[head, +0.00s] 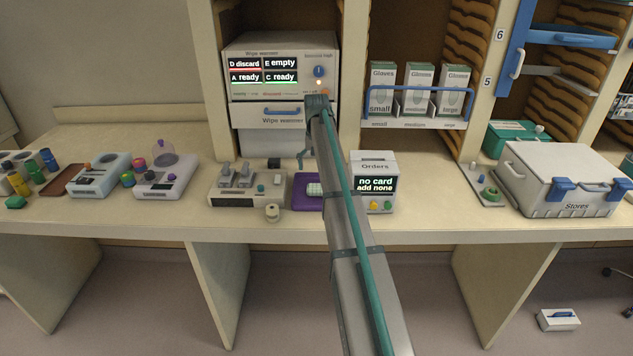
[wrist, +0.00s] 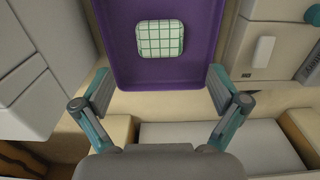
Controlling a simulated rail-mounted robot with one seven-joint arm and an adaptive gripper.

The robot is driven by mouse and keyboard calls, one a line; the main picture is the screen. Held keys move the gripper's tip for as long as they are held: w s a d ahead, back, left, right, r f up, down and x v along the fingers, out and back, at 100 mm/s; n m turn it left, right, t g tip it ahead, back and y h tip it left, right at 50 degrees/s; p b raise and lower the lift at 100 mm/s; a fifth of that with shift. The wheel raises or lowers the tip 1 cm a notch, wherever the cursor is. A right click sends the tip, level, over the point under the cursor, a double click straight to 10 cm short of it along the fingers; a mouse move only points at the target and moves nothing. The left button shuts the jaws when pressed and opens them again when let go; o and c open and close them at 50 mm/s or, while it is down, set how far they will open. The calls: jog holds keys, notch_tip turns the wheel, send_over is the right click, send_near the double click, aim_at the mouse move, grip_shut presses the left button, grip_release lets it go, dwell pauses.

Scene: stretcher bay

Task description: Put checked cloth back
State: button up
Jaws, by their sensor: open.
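The checked cloth (head: 314,189), a small pale green square with dark green lines, lies flat on the purple tray (head: 300,201) on the counter. In the wrist view the cloth (wrist: 160,38) is whole near the top, on the purple tray (wrist: 190,72). My gripper (wrist: 160,88) is open and empty, its fingers apart near the tray's lower edge in that view, not touching the cloth. In the head view my arm hides part of my gripper and the tray's right side. The wipe warmer (head: 300,45) stands behind; its display reads D discard, E empty, A ready, C ready.
The Orders box (head: 375,164), reading "no card add none", stands right of the tray. A switch unit (head: 240,200) stands left of it, with a small roll (head: 272,213) in front. Glove boxes (head: 417,88) are on a shelf behind. The Stores case (head: 560,190) is at right.

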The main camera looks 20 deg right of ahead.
jog(key=shift+r, duration=1.95)
jog(key=shift+f, duration=0.1)
